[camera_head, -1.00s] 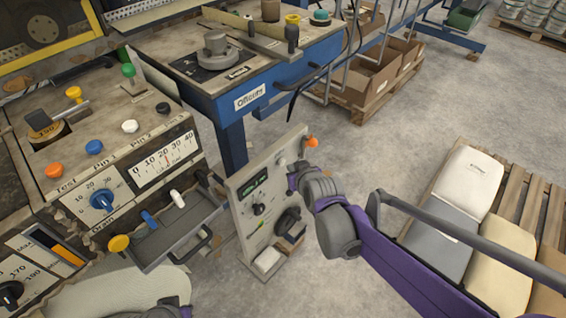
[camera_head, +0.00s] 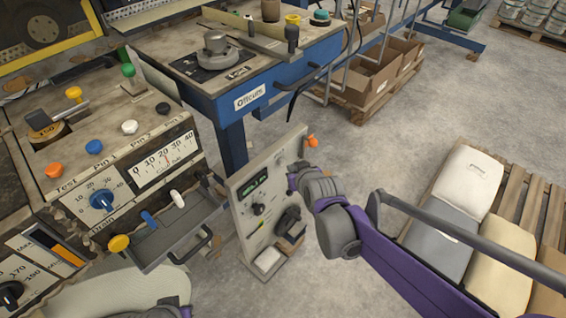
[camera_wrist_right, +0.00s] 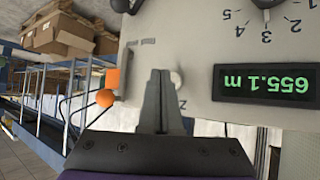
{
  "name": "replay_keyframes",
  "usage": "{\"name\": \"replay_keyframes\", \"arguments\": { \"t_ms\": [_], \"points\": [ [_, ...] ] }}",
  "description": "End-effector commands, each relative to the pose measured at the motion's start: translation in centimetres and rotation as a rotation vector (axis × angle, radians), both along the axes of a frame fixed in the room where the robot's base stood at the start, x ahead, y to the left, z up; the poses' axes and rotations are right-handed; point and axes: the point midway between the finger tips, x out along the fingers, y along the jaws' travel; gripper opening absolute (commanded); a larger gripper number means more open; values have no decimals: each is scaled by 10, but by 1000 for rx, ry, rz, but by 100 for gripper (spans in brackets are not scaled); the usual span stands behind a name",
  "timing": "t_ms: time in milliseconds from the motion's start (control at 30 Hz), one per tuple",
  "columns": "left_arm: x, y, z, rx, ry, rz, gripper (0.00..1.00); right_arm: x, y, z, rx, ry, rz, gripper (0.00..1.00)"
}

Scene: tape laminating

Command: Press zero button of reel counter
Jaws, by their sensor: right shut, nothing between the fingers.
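The reel counter is a pale upright panel (camera_head: 240,210) with a green-lit display (camera_head: 254,186), standing left of my right arm in the head view. In the right wrist view the display (camera_wrist_right: 267,84) appears upside down and reads 655.1 m. A small whitish round button (camera_wrist_right: 177,79) sits on the panel, with a partly hidden label starting with Z beside it. My right gripper (camera_wrist_right: 160,76) is shut and empty, its fingertips right beside this button and partly covering it. I cannot tell whether they touch it. My left gripper is not in view.
An orange knob (camera_head: 312,141) sticks out at the panel's top edge; it also shows in the wrist view (camera_wrist_right: 105,98). A machine with coloured knobs and a grey tray (camera_head: 170,238) is on the left. A blue workbench (camera_head: 232,112) stands behind. A pallet with sacks (camera_head: 470,180) lies right.

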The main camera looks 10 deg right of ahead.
Motion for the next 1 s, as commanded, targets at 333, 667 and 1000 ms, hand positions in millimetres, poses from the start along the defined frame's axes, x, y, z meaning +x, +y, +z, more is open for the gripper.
{"name": "replay_keyframes", "arguments": {
  "t_ms": [333,667,1000],
  "points": [
    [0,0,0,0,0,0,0,0,0,0,0,0,0,0],
    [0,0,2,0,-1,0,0,6,5,0,-1,0,1,0],
    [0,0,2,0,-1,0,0,7,5,0,0,0,0,0]
  ]
}}
